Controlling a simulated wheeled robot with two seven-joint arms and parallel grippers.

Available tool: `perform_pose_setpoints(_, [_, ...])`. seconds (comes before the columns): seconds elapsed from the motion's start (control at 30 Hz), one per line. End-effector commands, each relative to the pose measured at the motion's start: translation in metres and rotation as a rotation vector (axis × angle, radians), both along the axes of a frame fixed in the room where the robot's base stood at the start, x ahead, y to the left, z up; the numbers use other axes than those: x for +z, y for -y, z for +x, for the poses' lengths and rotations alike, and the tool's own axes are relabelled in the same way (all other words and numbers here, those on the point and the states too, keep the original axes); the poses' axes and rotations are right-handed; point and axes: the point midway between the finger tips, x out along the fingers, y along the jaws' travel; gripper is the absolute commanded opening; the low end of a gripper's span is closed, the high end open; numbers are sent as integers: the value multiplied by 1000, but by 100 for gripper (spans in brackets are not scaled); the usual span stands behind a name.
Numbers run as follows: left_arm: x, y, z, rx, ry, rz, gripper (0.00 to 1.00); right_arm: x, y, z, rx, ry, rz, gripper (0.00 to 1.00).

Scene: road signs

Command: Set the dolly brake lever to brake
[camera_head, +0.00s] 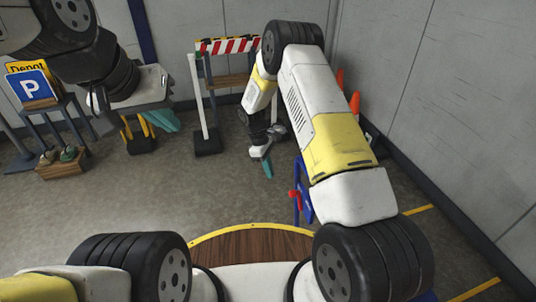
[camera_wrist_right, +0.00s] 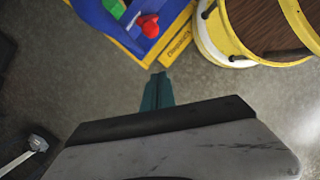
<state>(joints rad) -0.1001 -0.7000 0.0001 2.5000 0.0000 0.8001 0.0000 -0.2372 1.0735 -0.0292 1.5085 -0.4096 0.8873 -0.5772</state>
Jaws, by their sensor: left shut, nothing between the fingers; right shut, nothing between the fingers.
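The brake lever has a red knob (camera_wrist_right: 149,26) and sits on a blue panel (camera_wrist_right: 158,42) with a yellow edge, at the top of the right wrist view. A green patch (camera_wrist_right: 115,8) shows on the panel left of the knob. In the head view the red knob (camera_head: 294,194) and blue frame (camera_head: 304,199) are partly hidden behind my right arm. My right gripper (camera_head: 267,167) is shut and empty, apart from the knob; its teal fingers (camera_wrist_right: 158,90) point toward the panel. My left gripper (camera_head: 165,122) is shut and empty at upper left, far from the lever.
A blue parking sign (camera_head: 32,86) stands on a rack at left, above a wooden crate (camera_head: 62,165). A red-and-white striped barrier (camera_head: 228,46) stands at the back. Orange cones (camera_head: 354,103) are by the right wall. Open floor lies at centre left.

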Motion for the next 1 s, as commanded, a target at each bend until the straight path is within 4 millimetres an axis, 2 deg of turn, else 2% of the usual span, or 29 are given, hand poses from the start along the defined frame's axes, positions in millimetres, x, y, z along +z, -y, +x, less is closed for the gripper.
perform_pose_setpoints(0.2, [0, 0, 0, 0, 0, 0, 0, -48, 12, -11, -2, -3, -1, 0])
perform_pose_setpoints(0.33, [0, 0, 0, 0, 0, 0, 0, -69, 20, -15, -3, -2, -2, 0])
perform_pose_setpoints(0.4, [0, 0, 0, 0, 0, 0, 0, -65, 31, -20, -3, 0, 0, 0])
perform_pose_setpoints(0.6, [0, 0, 0, 0, 0, 0, 0, -64, 49, -29, -2, 0, 0, 0])
perform_pose_setpoints(1.0, [0, 0, 0, 0, 0, 0, 0, -64, 52, -31, -1, 0, 0, 0])
